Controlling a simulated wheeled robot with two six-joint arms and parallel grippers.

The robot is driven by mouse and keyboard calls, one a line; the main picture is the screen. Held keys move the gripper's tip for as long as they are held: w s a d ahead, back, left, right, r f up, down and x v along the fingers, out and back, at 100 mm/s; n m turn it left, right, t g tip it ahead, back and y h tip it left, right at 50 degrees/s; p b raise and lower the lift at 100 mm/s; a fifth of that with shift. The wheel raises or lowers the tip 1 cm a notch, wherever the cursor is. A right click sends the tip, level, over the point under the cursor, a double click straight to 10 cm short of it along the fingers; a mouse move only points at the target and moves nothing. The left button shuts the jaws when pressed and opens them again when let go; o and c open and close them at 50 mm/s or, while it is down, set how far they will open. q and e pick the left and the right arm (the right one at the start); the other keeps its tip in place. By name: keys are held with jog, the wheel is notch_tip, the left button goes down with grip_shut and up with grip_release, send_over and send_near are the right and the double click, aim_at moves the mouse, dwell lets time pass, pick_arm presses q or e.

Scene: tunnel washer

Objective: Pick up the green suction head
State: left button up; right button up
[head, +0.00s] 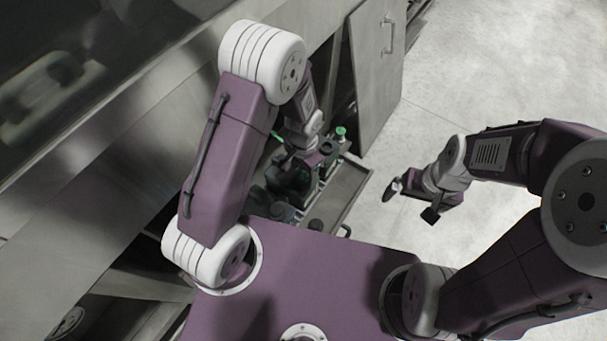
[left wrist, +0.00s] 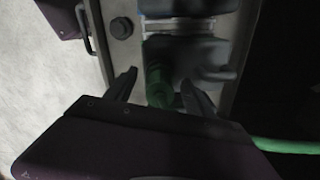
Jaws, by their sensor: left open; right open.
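In the left wrist view a green upright part (left wrist: 154,76), likely the green suction head, shows dimly between the fingertips of my left gripper (left wrist: 158,86). The fingers are apart on either side of it, and I cannot tell whether they touch it. In the head view my left gripper (head: 292,168) is over the cluttered tray beside the machine, largely hidden by dark parts and my own arm. My right gripper (head: 412,201) is open and empty above the pale floor, away from the tray.
A metal tray (head: 347,190) holds dark pump-like parts and a green-capped item (head: 340,133). A green hose (left wrist: 285,146) runs at the right of the left wrist view. The steel machine wall (head: 120,120) and an open door panel (head: 375,70) stand close. Floor at right is clear.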

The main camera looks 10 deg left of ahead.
pick_arm(q)
jog(key=shift+r, duration=0.1)
grip_shut()
jog(key=shift+r, duration=0.1)
notch_tip(320, 180, up, 5)
jog(key=p, duration=0.3)
jog(key=shift+d, duration=0.15)
jog(key=s+d+r+p, duration=0.2)
jog(key=d+r, duration=0.4)
jog(key=d, duration=0.5)
jog(key=shift+s+p, duration=0.15)
jog(key=shift+p, duration=0.5)
jog(key=shift+r+p, duration=2.45)
jog(key=shift+p, duration=0.1)
notch_tip(320, 180, up, 4)
jog(key=p, duration=0.4)
